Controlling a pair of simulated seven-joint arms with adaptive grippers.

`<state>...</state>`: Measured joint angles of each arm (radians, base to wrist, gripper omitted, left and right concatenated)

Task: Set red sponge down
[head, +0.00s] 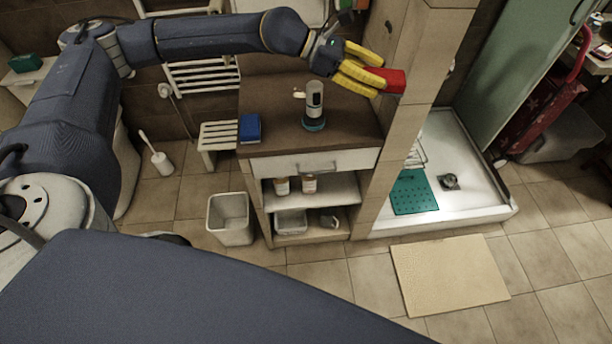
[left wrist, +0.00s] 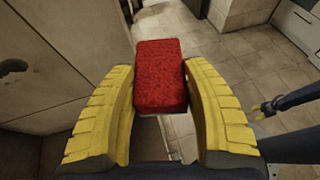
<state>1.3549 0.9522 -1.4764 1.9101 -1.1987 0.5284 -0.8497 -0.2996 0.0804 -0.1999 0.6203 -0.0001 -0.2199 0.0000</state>
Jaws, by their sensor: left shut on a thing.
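The red sponge (head: 396,81) is held between the yellow fingers of my left gripper (head: 372,76), in the air at the tiled pillar, above the right end of the brown counter. In the left wrist view the sponge (left wrist: 160,77) sits between the two fingertips of the left gripper (left wrist: 160,88), with its far end sticking out past them. A dark arm with a small yellow tip at the right of the left wrist view seems to be my right gripper (left wrist: 264,108); its fingers are too small to read.
The brown counter (head: 345,122) carries a dispenser (head: 314,105) in its middle and a blue box (head: 249,129) at its left edge. Bare counter lies around the dispenser. The tiled pillar (head: 401,125) rises at the counter's right; a shower tray (head: 462,208) with a green mat (head: 412,192) lies beyond.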

